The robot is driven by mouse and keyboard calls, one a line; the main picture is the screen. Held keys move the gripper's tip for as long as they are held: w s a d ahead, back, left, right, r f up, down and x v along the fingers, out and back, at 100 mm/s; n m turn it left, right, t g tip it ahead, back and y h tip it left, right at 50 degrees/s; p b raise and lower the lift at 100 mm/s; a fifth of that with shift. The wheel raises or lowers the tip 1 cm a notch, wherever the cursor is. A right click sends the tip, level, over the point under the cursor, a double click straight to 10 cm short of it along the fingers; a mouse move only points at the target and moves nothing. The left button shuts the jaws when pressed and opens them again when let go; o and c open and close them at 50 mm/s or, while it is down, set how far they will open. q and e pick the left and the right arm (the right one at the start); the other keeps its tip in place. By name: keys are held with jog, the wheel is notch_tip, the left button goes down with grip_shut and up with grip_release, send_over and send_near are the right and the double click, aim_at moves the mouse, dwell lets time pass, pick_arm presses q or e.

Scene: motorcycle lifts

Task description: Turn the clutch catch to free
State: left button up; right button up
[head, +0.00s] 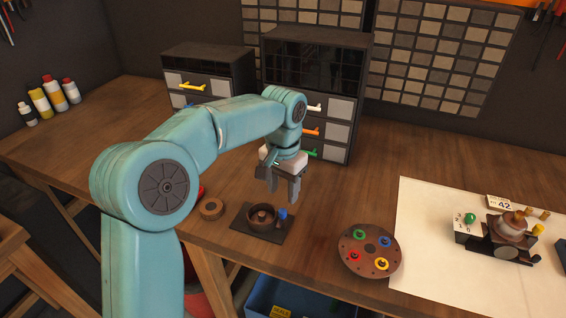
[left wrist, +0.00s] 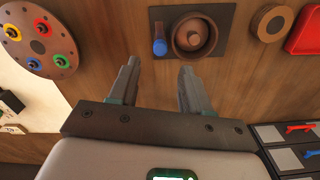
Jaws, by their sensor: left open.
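A dark square plate (head: 242,225) lies near the front edge of the bench and bears a round brown drum (head: 261,217) with a raised centre. A small blue knob (head: 283,214) stands upright on the plate beside the drum; it looks like the clutch catch, though no label is readable. In the left wrist view the blue knob (left wrist: 160,47) sits left of the drum (left wrist: 194,38). My left gripper (head: 281,190) points down above the plate, open and empty, with its fingertips apart from the knob. It also shows in the wrist view (left wrist: 159,66). My right gripper is out of view.
A brown ring (head: 210,208) lies left of the plate. A round disc (head: 350,262) with coloured rings lies right of it. A small machine with a green knob (head: 470,218) stands on a white sheet (head: 420,240). Drawer cabinets (head: 338,108) stand behind my arm.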

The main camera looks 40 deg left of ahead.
aim_at(282, 211)
pick_arm(q)
notch_tip(282, 211, up, 9)
jog(key=p, duration=0.1)
jog(key=shift+s, duration=0.15)
dwell(0.6)
